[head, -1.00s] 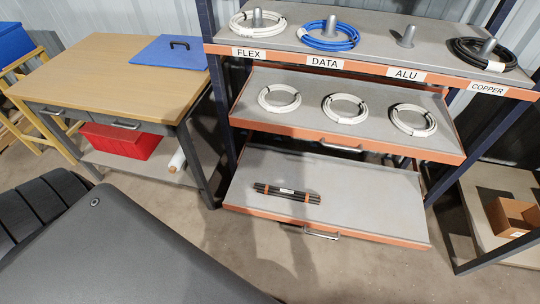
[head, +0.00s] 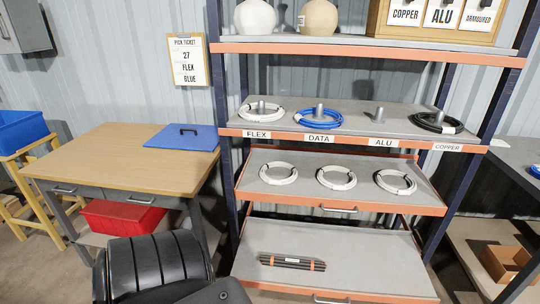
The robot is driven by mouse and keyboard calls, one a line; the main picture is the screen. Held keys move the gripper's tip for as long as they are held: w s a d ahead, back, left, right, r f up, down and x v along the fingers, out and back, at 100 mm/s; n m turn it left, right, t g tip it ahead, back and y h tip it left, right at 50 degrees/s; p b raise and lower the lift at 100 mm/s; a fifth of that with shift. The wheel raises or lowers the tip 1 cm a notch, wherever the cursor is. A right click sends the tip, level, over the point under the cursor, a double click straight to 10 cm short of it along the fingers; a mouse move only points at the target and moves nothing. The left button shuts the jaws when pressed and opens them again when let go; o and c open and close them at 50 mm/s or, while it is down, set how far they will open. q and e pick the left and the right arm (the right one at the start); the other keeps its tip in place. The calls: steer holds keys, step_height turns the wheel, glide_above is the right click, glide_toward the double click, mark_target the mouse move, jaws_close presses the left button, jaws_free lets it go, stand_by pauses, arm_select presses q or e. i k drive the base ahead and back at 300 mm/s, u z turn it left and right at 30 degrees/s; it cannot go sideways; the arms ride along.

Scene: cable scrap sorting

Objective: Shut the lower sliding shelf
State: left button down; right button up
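The lower sliding shelf (head: 370,262) is a grey tray with an orange front edge, at the bottom of the rack in the head view. It is slid out toward me, and its silver handle (head: 330,299) is at the bottom edge of the picture. A bundle of dark rods or cables (head: 291,262) with orange ties lies on its left half. The upper sliding shelf (head: 300,196) above it is also out and bears three white coils. Neither of my grippers is in view.
The rack's fixed shelf (head: 375,112) above holds coils on pegs, labelled FLEX, DATA, ALU and COPPER. A wooden workbench (head: 110,155) with a red bin (head: 122,216) below stands left. A cardboard box (head: 505,262) sits low at right. Dark rack posts (head: 226,110) flank the shelves.

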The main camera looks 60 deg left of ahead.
mark_target(366, 264)
steer(key=u, duration=0.05)
steer(key=i, duration=0.75)
steer(key=u, duration=1)
steer(key=i, duration=0.6)
steer(key=u, duration=0.6)
